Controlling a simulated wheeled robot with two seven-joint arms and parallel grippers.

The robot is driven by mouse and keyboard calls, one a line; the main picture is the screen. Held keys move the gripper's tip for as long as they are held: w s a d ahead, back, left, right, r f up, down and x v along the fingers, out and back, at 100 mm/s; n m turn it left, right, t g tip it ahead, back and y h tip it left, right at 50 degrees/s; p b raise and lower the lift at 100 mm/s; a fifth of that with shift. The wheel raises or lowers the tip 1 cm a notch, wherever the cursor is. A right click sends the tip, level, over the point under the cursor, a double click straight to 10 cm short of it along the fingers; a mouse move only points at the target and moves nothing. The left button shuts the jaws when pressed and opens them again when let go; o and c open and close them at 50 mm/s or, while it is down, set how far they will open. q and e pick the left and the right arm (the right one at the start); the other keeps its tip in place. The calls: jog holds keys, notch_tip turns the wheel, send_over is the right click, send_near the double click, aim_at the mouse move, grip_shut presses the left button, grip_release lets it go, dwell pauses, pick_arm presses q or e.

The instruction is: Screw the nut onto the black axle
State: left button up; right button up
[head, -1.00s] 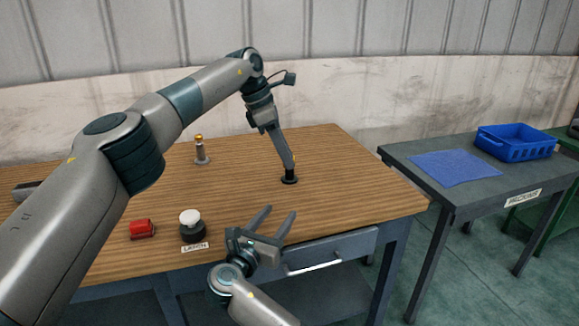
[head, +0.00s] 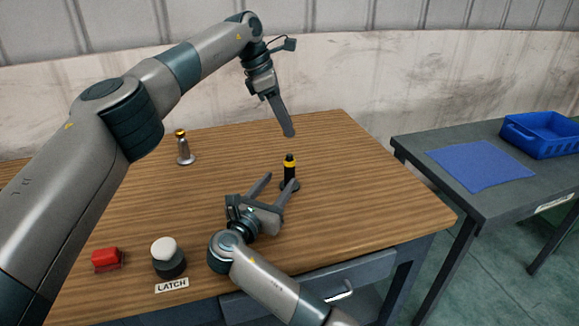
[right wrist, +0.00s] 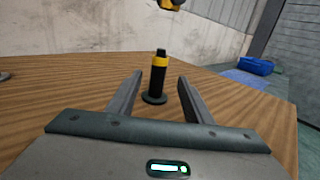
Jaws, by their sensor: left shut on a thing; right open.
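The black axle (head: 290,176) stands upright on a dark round base on the table, with a yellow band near its top. It also shows in the right wrist view (right wrist: 158,78). My left gripper (head: 290,134) points down above the axle, apart from it. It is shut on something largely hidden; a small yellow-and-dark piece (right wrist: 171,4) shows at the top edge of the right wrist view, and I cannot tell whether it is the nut. My right gripper (head: 280,184) is open, low at the table. Its fingers point toward the axle, which shows between them in the right wrist view.
A silver post with an orange top (head: 184,150) stands at the back left. A red block (head: 107,259) and a white-topped LATCH button (head: 166,254) sit at the front left. A side table at right holds a blue mat (head: 480,165) and a blue crate (head: 545,138).

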jog(key=shift+w, duration=0.35)
jog(key=shift+s+r, duration=0.1)
jog(key=shift+r, duration=0.05)
jog(key=shift+x, duration=6.05)
jog(key=shift+c, duration=0.7)
grip_shut()
